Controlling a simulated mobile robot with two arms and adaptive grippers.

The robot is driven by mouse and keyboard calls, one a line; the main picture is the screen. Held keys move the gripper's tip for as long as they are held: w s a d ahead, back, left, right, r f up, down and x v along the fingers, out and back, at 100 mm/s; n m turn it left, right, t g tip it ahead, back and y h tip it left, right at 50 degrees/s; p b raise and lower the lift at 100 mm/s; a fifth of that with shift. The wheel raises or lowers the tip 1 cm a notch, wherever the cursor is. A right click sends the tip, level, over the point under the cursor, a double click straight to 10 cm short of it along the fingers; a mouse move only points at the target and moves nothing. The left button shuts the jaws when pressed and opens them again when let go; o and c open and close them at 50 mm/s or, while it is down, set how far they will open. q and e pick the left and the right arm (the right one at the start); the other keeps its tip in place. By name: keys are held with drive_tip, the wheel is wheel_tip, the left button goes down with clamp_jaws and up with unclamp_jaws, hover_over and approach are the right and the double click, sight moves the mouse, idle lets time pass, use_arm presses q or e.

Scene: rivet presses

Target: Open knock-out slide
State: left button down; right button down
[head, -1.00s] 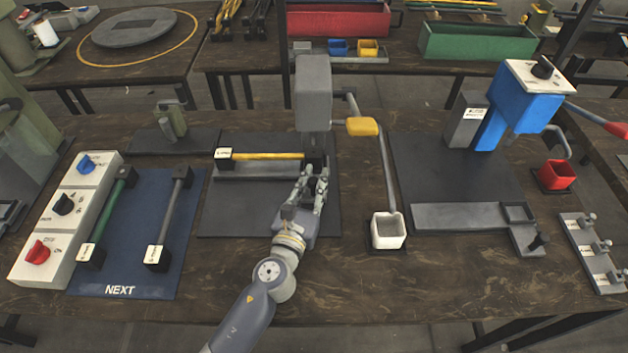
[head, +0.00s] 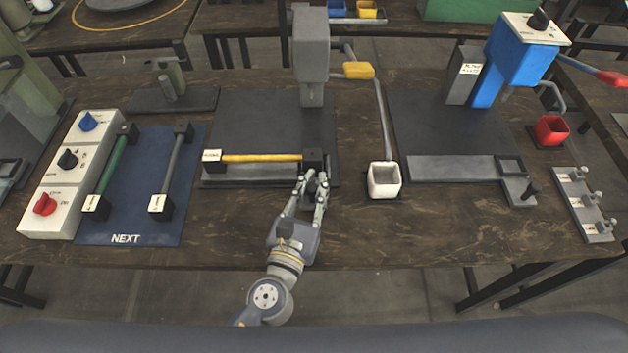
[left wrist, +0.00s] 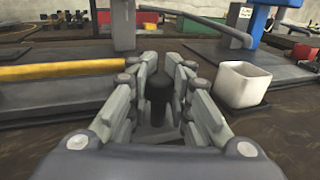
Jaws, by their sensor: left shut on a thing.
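The press with the grey column (head: 312,60) stands on a dark base plate (head: 235,125). Its slide is a grey strip with a yellow bar (head: 262,158) along it and a black block (head: 313,158) at the right end. The slide lies near the front of the plate. My left gripper (head: 318,183) is at the plate's front edge, in front of the black block. In the left wrist view its fingers are shut on an upright black knob (left wrist: 158,93). The knob is mostly hidden in the head view. My right gripper is not in view.
A blue press (head: 520,60) is farther right. A blue mat (head: 140,220) with green and grey bars lies left. The table front is clear.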

use_arm(q)
drive_tip(key=c, duration=1.9)
unclamp_jaws()
drive_tip(key=shift+a, duration=0.1)
drive_tip(key=o, duration=0.4)
drive_tip(key=shift+o, duration=0.4)
drive_tip(key=shift+s, duration=0.25)
drive_tip(key=v, duration=1.1)
drive_tip(key=shift+s+a, duration=0.2)
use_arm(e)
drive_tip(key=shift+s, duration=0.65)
